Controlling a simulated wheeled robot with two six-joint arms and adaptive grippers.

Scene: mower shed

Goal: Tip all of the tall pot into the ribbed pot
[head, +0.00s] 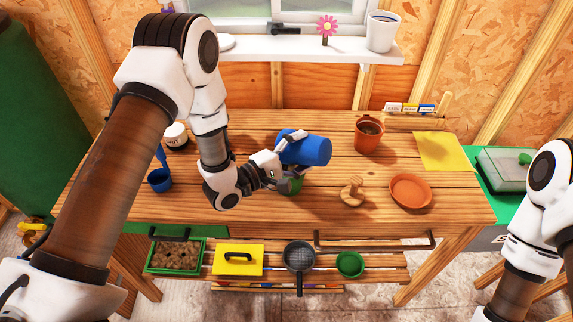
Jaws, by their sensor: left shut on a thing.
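A blue pot (313,151), which looks like the tall pot, lies nearly on its side in the air above the bench. My left gripper (284,158) is shut on it. A green pot (292,184) shows below the blue pot, partly hidden by my gripper; it may be the ribbed pot, but I cannot make out ribs. The blue pot's mouth and any contents are hidden from here. My right arm shows at the right edge, but its gripper is out of view.
A white pot (382,32) stands on the sill.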

